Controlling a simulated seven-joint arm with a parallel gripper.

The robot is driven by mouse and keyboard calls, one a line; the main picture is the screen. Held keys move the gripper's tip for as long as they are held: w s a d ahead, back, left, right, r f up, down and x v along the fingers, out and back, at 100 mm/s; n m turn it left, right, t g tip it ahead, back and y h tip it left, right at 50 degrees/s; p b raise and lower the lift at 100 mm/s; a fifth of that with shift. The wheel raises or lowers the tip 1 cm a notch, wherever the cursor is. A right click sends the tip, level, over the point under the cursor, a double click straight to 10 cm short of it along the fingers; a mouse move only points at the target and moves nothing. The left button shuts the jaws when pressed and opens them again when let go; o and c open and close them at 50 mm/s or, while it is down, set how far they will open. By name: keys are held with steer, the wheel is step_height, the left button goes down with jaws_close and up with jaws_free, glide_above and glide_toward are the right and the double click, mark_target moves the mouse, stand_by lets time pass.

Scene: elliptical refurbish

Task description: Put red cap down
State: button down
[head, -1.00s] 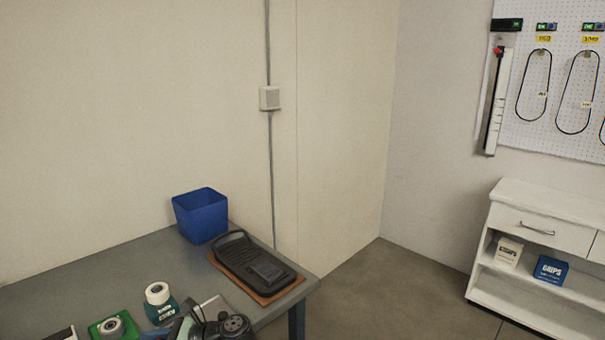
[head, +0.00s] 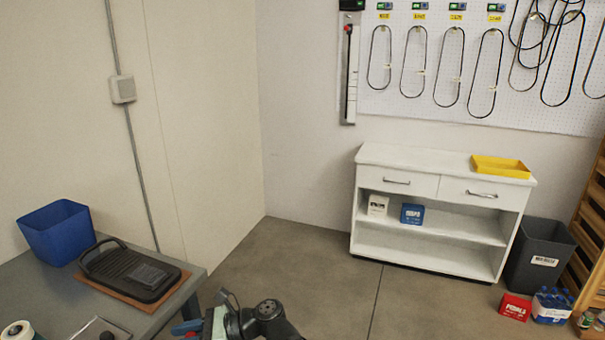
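My gripper (head: 208,322) shows only in part at the bottom edge of the head view, just right of the grey workbench (head: 60,304). A small blue piece with a reddish edge shows at its left side. I cannot tell whether this is a held thing or part of the gripper. The finger opening is not clear. I cannot make out a red cap for certain.
A blue bin (head: 58,232) and a black tray-like cover (head: 130,270) on a brown mat stand on the bench. A white cabinet (head: 440,165) with a yellow tray (head: 501,167) stands at the back wall. A dark bin (head: 540,255) and red box (head: 515,307) are right. Middle floor is clear.

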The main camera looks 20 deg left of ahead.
steer(key=w+d+f+m+t+y, duration=0.1)
steer(key=w+d+f+m+t, duration=0.3)
steer(key=w+d, duration=0.85)
steer(key=w+d+m+t+y, duration=0.1)
steer(key=w+d+m+t, duration=0.3)
steer(key=w+d, duration=0.9)
steer(key=w+d+f+m+t+h, duration=0.1)
steer(key=d+t, duration=0.4)
steer(key=d, duration=1.2)
steer(key=w+d+f+m+t+h, duration=0.1)
steer(key=w+d+m+t, duration=0.2)
steer(key=d, duration=1.4)
steer(key=shift+w+d+f+m+t+h, duration=0.2)
steer(key=shift+d+f+m+t+h, duration=0.15)
steer(key=shift+m+t, duration=0.5)
steer(key=shift+a+n, duration=0.1)
steer(key=shift+n, duration=0.15)
